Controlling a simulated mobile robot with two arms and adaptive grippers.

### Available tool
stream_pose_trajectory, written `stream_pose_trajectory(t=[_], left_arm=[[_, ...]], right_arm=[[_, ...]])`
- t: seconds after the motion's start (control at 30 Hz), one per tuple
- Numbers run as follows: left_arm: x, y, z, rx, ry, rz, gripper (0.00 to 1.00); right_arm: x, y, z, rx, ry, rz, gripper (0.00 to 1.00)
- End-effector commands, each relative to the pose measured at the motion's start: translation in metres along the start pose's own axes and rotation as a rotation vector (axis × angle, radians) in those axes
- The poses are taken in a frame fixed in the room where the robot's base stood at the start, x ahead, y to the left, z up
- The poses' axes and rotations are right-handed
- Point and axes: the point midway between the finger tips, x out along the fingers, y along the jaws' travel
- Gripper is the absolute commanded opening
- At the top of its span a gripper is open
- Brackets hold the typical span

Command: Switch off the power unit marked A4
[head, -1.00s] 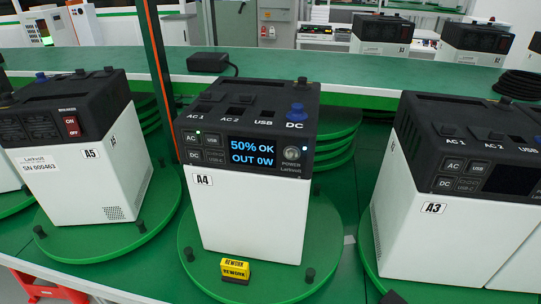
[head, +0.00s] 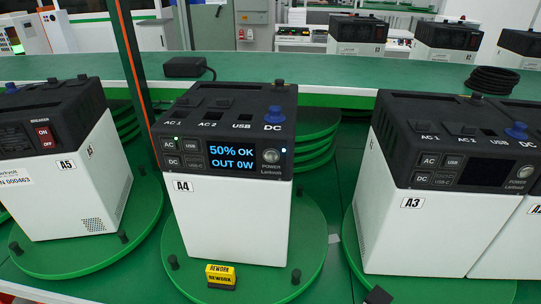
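The power unit marked A4 (head: 224,221) stands upright on a green round turntable (head: 304,229) in the middle of the head view. Its front faces me. Its screen (head: 234,158) is lit and reads "50% OK OUT 0W". A round POWER button (head: 271,156) sits right of the screen, with a small blue-white light beside it. A small green light shows above the AC button (head: 170,145). A yellow REWORK block (head: 221,275) sits on the turntable in front of the unit. Neither gripper is recognisable in the view; a small dark part shows at the bottom edge.
Unit A5 (head: 67,205) stands on a turntable at left, its side with a red breaker switch (head: 44,137) showing. Unit A3 (head: 411,240) stands at right, its screen dark. Behind, a green bench (head: 330,80) carries a black adapter (head: 188,67) and coiled cable (head: 492,79). An orange post (head: 130,63) rises left of A4.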

Motion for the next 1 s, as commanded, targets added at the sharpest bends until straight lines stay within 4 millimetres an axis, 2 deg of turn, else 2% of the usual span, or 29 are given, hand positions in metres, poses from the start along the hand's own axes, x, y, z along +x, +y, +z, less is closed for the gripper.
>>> stream_pose_trajectory(t=[0.07,1.0], left_arm=[[0.0000,0.0000,0.0001,0.000,0.000,0.000,0.71],[0.0000,0.0000,0.0009,0.000,-0.002,0.000,0.08]], right_arm=[[0.0000,0.0002,0.0001,0.000,0.000,0.000,0.40],[0.0000,0.0006,0.0001,0.000,0.000,0.001,0.40]])
